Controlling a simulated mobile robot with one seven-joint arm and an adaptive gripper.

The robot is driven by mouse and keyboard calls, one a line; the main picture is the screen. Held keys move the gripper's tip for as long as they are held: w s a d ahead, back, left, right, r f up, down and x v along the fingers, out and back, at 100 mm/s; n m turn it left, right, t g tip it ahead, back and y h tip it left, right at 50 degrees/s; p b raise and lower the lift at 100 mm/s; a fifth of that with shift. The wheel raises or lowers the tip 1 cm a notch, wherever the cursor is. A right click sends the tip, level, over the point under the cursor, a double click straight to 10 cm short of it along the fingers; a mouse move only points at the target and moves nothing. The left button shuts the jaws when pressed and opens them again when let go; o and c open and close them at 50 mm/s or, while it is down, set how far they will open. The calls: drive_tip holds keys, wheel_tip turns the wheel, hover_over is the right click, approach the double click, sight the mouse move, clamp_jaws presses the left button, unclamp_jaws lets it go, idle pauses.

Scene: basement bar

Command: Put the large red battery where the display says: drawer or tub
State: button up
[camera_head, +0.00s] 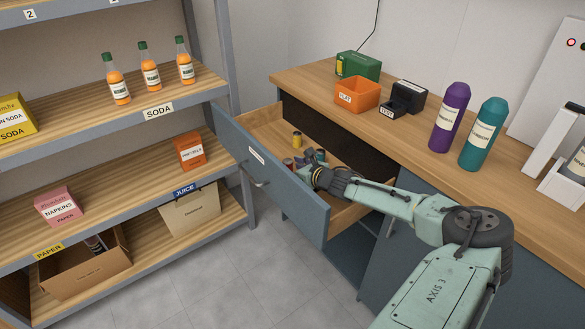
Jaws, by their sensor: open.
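The drawer (272,178) is pulled out from under the counter, and my gripper (306,160) reaches down into it, open. A yellow cylinder (297,139) stands in the drawer beyond the gripper. A small brownish cylinder (288,163) shows at the left of the fingers; I cannot tell its colour well or whether the fingers touch it. I cannot pick out the large red battery for certain. The orange tub (356,95), labelled FLAT, stands on the counter. A black device (403,99) labelled TEST is beside it; no reading on its display is legible.
A green box (357,65) stands at the back of the counter (306,74). Purple (450,117) and teal (483,134) bottles stand to the right. A shelf unit (150,113) with soda bottles, boxes and cartons fills the left. The floor (215,265) between is clear.

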drive_tip(key=shift+r, duration=0.1)
drive_tip(key=b+v, duration=0.2)
drive_tip(key=v, duration=1)
drive_tip(key=shift+d+b, duration=0.1)
drive_tip(key=shift+b, duration=0.3)
